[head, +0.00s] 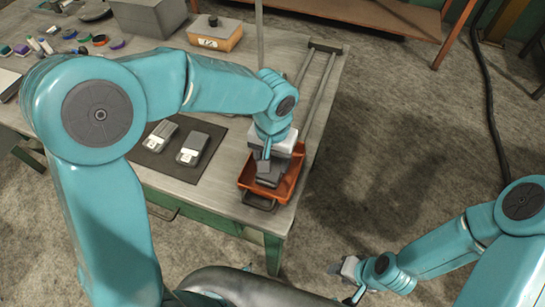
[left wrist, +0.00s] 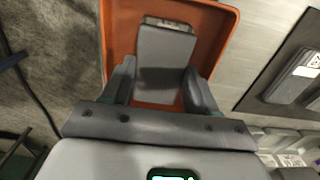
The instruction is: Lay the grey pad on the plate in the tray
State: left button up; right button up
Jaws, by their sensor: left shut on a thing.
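The orange tray (head: 295,172) sits near the front right corner of the workbench. My left gripper (head: 266,163) points down over the tray and is shut on the grey pad (head: 268,180). In the left wrist view the pad (left wrist: 166,55) lies between the two fingers, with the orange tray (left wrist: 119,35) behind it. A light metal edge (left wrist: 170,23) shows just past the pad's far end; it may be the plate, mostly hidden by the pad. I cannot tell whether the pad touches it. My right gripper (head: 346,270) is low at the bottom right, off the bench; its jaw state is unclear.
Left of the tray, a dark mat (head: 146,160) holds two grey devices (head: 160,135) (head: 193,150). An orange box (head: 215,34) and a grey block (head: 150,16) stand at the back. Small tools lie at the back left. A metal rail (head: 322,85) runs along the right edge.

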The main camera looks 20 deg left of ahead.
pick_arm(q)
jog(key=shift+s, duration=0.1)
jog(key=shift+f, duration=0.2)
jog(key=o, duration=1)
jog(key=shift+r, duration=0.15)
notch_tip(320, 180, up, 12)
jog(key=shift+r+p, duration=0.1)
jog(key=shift+p, duration=0.3)
